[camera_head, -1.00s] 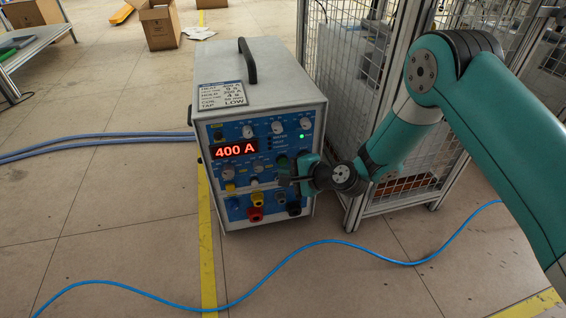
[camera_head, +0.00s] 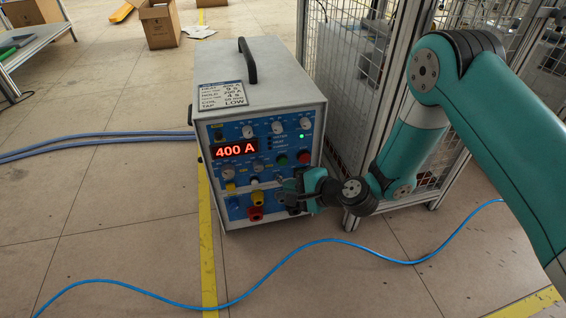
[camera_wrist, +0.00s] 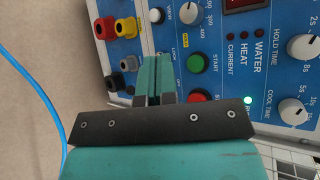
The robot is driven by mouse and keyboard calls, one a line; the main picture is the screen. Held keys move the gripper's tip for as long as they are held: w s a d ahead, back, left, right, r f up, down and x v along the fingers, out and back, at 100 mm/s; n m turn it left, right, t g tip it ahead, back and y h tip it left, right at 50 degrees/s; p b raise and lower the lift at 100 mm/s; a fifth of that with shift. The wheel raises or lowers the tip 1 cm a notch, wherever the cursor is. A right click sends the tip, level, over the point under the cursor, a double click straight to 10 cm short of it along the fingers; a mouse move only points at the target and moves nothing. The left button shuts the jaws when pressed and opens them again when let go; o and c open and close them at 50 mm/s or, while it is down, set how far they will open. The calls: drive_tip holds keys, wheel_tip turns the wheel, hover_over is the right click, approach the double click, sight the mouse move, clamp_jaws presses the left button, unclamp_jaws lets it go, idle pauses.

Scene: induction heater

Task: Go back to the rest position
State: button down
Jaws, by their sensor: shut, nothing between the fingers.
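The induction heater (camera_head: 262,85) stands on the floor in the middle of the head view. Its red display (camera_head: 235,149) reads 400 A, and a green lamp (camera_head: 302,136) is lit. My gripper (camera_head: 281,183) is in front of the lower right of the panel, below the green button (camera_head: 282,159) and the red button (camera_head: 303,157). In the wrist view its two fingers (camera_wrist: 153,62) are together with nothing between them. The green START button (camera_wrist: 197,63) shows beside the fingertips. I cannot tell whether the fingertips touch the panel.
A mesh cage (camera_head: 368,75) stands close right of the heater, behind my arm. A blue cable (camera_head: 325,241) crosses the floor in front. Yellow (camera_head: 258,199) and red (camera_head: 255,214) sockets sit low on the panel. The left floor is mostly clear.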

idle(0.4)
drive_tip(key=s+d+r+n+g+h+p, duration=0.1)
drive_tip(key=s+r+n+g+p, duration=0.25)
drive_tip(key=r, duration=0.85)
drive_tip(key=s+r+n+g+p, duration=0.15)
drive_tip(key=s+r+n, duration=0.35)
drive_tip(key=r, duration=0.6)
drive_tip(key=s+d+r+n+g+h+p, duration=0.2)
drive_tip(key=s+d+r+n+h+p, duration=0.6)
drive_tip(key=s+d+r, duration=0.75)
wheel_tip(320, 180, up, 38)
drive_tip(key=s+a+y+p, duration=0.2)
drive_tip(key=p, duration=3.4)
drive_tip(key=shift+n+p, duration=0.3)
drive_tip(key=shift+n, duration=0.15)
